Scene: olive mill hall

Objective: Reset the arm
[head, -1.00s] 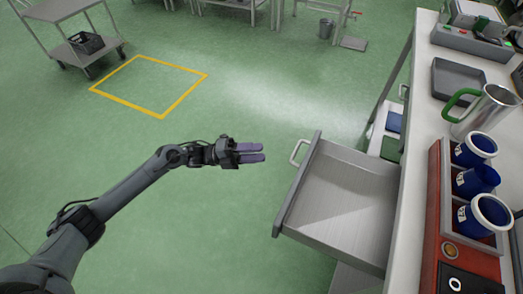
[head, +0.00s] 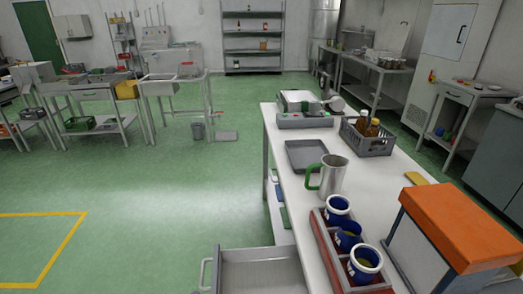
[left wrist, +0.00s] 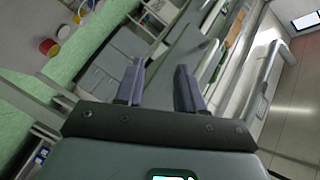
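My left gripper (left wrist: 157,88) shows in the left wrist view with its two purple-grey fingers apart and nothing between them. It is out of the head view, so its place relative to the table cannot be told there. My right gripper is in neither view. An open, empty grey drawer (head: 258,272) stands out from the left side of the white table (head: 290,190) at the bottom of the head view.
On the table are a red tray (head: 329,262) with blue jars (head: 348,236), a steel jug (head: 334,175) with a green handle, a grey tray (head: 303,156), a crate (head: 366,140) with bottles and an orange-lidded box (head: 462,224). Green floor (head: 150,190) left of the table is clear.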

